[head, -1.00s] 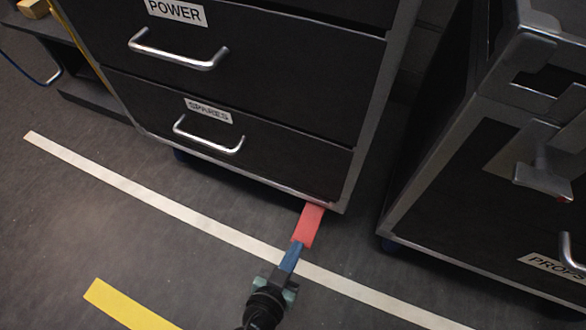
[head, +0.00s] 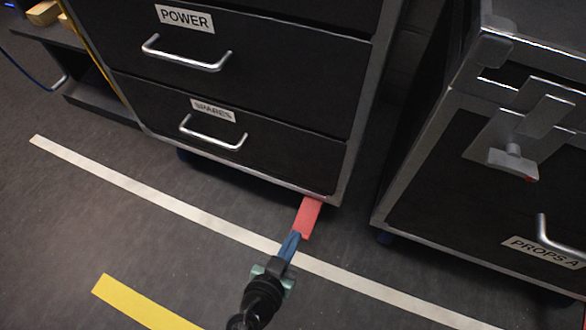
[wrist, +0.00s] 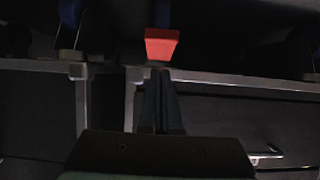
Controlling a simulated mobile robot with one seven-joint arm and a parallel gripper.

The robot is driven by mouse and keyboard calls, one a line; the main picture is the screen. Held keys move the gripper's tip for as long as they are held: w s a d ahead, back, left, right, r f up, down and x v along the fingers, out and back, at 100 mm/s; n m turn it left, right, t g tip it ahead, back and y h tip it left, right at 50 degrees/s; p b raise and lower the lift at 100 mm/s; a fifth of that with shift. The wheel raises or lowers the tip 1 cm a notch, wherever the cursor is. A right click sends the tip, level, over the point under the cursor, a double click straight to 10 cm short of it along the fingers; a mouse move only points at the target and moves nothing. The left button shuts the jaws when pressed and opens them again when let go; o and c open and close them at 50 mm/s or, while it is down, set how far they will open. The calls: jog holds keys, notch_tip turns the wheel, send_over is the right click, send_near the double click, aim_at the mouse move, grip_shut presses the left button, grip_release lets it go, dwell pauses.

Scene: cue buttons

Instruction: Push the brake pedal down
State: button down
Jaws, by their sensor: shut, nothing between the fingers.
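The red brake pedal (head: 311,214) sticks out from under the lower right corner of the dark drawer cabinet in the head view. It also shows as a red block in the wrist view (wrist: 162,44). My gripper (head: 295,237) is shut and empty, with its blue fingers pointing at the pedal. Its fingertips are at the pedal's near end in the head view. In the wrist view the dark fingers (wrist: 160,75) end just beside the pedal. I cannot tell whether they touch it, nor how high they are above it.
The drawer cabinet (head: 240,140) carries labels POWER and SPARES and two metal handles. A second cabinet (head: 480,225), labelled PROPS A, stands to the right across a narrow gap. White tape (head: 150,193) and yellow tape (head: 140,305) mark the open floor in front.

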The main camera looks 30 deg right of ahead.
jog(key=s+a+p, duration=0.2)
jog(key=s+a, duration=0.4)
jog(key=a, duration=0.2)
jog(key=shift+f, duration=0.25)
